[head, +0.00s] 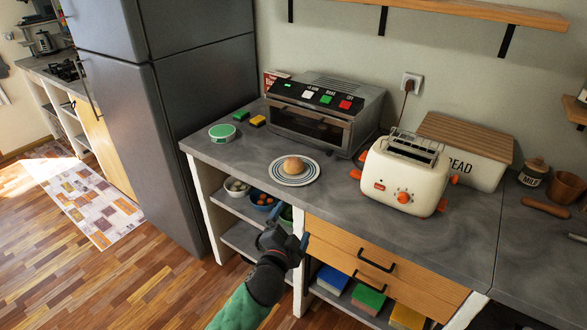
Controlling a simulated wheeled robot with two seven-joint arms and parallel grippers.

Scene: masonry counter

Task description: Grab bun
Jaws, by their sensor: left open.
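A round brown bun (293,165) sits on a white plate with dark rings (294,180) near the front edge of the grey counter. My left gripper (285,234) is open and empty in front of the counter, below and slightly left of the plate. It is apart from the bun and in front of the open shelves. My right gripper does not show.
A toaster oven (318,115) stands behind the plate, and a cream toaster (401,180) stands to its right. A bread box (475,157) is behind the toaster. A green-topped round tin (222,131) is at left. Bowls (262,200) stand on the shelf below.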

